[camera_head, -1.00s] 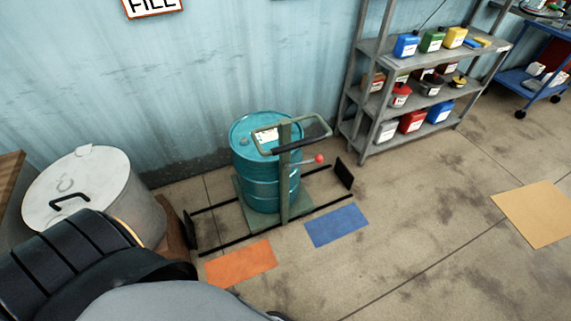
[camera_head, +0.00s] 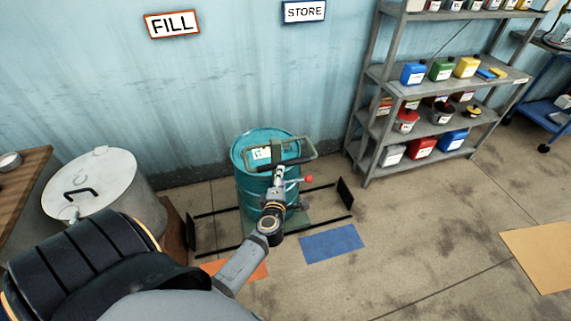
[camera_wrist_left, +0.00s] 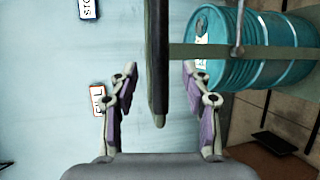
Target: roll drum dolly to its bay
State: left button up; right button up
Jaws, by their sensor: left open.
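The teal drum (camera_head: 250,186) stands upright on the green drum dolly (camera_head: 292,217), between two black floor rails (camera_head: 213,213). The dolly's green handle frame (camera_head: 311,150) has a black grip and rises in front of the drum. My left gripper (camera_head: 278,174) is at the handle. In the left wrist view, my left gripper (camera_wrist_left: 159,68) is open, with the black grip (camera_wrist_left: 158,100) between its fingers, apart from both. The drum (camera_wrist_left: 270,45) is to the right there. An orange floor patch (camera_head: 263,270), partly hidden by my arm, and a blue one (camera_head: 331,243) lie in front.
Black end plates (camera_head: 345,191) stand at the rail ends. A red knob (camera_head: 309,179) sticks out by the handle. FILL (camera_head: 172,23) and STORE (camera_head: 304,11) signs hang on the wall. A lidded grey vat (camera_head: 95,190) is left; a shelf (camera_head: 398,74) is right.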

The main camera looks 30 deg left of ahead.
aim_at(285, 164)
pick_arm(q)
jog(key=x, duration=0.8)
jog(key=shift+w+a+b, duration=0.15)
jog(key=shift+w+b, duration=0.15)
jog(key=shift+w, duration=0.05)
grip_shut()
